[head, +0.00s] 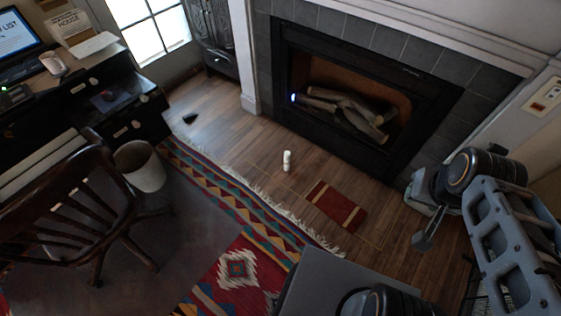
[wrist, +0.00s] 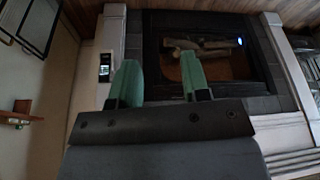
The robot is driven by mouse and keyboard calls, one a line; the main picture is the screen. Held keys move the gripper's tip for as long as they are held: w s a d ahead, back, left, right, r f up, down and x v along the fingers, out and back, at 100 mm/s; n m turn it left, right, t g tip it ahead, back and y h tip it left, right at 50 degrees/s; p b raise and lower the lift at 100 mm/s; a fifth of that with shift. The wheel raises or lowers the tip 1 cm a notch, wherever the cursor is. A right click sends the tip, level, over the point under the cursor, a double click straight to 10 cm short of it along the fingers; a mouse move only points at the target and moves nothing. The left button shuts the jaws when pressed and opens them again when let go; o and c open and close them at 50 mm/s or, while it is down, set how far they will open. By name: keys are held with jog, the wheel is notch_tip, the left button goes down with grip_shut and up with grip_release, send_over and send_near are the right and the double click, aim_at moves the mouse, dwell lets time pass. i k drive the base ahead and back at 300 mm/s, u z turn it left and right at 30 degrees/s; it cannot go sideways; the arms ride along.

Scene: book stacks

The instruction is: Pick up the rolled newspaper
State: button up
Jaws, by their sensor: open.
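A small whitish upright cylinder (head: 286,160) stands on the wooden floor in front of the fireplace in the head view. It may be the rolled newspaper, but it is too small to tell. I see no other clear rolled newspaper. My gripper (wrist: 160,76) shows its two green fingers apart with nothing between them in the wrist view. It points toward the fireplace, and the cylinder is not seen there. In the head view my arm is at the right, well apart from the cylinder.
The fireplace (head: 345,105) holds logs. A dark red striped flat piece (head: 336,205) lies on the floor near the cylinder. A patterned rug (head: 238,268), a wooden chair (head: 75,205), a waste bin (head: 140,166) and a desk are at left. Bare floor surrounds the cylinder.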

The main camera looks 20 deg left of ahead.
aim_at(286, 153)
jog(key=u, duration=1.4)
jog(key=k, duration=0.55)
jog(key=u, duration=1.15)
jog(key=i, duration=1.5)
jog(key=z, duration=0.5)
jog(key=i, duration=0.95)
jog(key=z, duration=1.35)
jog(key=i, duration=0.5)
jog(key=z, duration=0.35)
